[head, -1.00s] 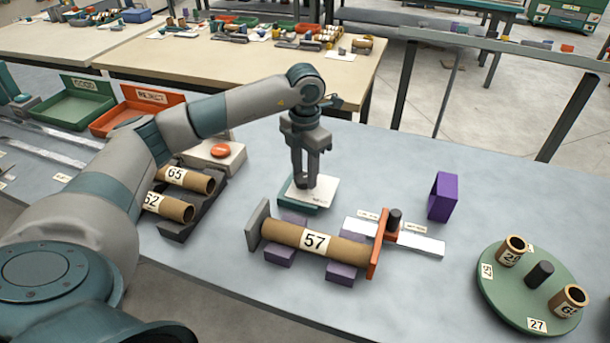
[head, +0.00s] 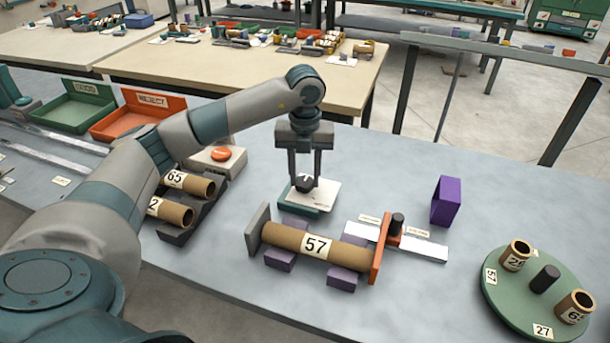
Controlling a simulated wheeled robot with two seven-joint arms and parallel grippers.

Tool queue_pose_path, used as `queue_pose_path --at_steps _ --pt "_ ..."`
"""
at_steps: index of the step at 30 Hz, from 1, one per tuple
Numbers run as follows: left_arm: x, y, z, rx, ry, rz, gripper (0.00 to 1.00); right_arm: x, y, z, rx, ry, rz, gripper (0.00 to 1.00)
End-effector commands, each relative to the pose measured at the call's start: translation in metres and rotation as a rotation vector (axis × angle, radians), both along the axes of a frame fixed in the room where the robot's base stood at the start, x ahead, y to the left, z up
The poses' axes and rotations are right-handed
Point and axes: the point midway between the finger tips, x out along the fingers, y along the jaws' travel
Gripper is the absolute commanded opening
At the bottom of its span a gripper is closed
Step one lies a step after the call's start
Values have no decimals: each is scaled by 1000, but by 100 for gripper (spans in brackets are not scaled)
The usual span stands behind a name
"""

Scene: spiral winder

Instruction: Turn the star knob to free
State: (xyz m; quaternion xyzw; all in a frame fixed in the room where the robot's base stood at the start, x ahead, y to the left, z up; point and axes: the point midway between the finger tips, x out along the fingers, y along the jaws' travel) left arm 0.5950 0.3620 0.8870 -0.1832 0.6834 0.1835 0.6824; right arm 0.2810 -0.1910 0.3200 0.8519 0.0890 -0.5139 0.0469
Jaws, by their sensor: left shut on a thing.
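The star knob (head: 305,184) is a small dark knob on top of a low box with a white top plate and teal base (head: 326,196). My left gripper (head: 305,180) points straight down over this box. Its two fingers stand on the left and right sides of the knob and are shut on it. A light mark shows on the knob's top. The marks on the plate are too small to read, so I cannot tell the knob's setting. My right gripper is not in view.
In front of the box, a cardboard tube marked 57 (head: 282,237) lies on purple supports beside an orange plate (head: 380,260). Tubes 65 and 62 lie in a dark rack at left.

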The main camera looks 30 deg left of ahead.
Motion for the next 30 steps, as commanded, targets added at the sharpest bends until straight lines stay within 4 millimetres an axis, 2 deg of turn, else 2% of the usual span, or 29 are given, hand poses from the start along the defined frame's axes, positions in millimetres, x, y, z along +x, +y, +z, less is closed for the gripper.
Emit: queue_pose_path --at_steps 17,18,19,30 --pt "1 1 2 0 -7 45 12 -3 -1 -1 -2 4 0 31" --pt "1 1 2 0 -6 45 44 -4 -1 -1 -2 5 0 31" --pt "1 1 2 0 -6 44 52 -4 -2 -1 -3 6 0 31" --pt "1 0 2 0 -2 41 54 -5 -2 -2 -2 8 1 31"
